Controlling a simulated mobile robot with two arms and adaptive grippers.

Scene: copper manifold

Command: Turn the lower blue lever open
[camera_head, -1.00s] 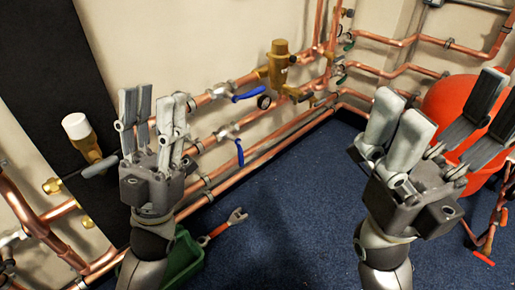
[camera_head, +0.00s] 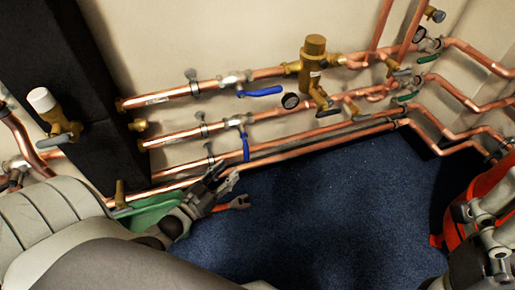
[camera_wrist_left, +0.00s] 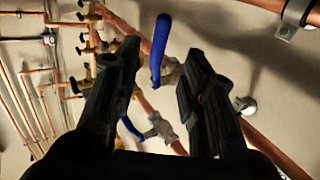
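The lower blue lever (camera_head: 245,147) hangs down from its valve (camera_head: 237,121) on the middle copper pipe, across the pipe's line. My left gripper (camera_head: 226,178) is below and slightly left of it, apart from it. In the left wrist view, my left gripper (camera_wrist_left: 155,75) has its two dark fingers spread, and a large blue lever (camera_wrist_left: 160,48), which looks like the lower one, shows between them. The upper blue lever (camera_head: 260,91) lies along the top pipe. My right gripper (camera_head: 492,225) is partly cut off at the right edge; its finger opening is unclear.
A green container (camera_head: 150,212) and a wrench (camera_head: 238,202) are on the floor beside my left gripper. A red object (camera_head: 485,190) is at the right. The blue floor ahead is clear.

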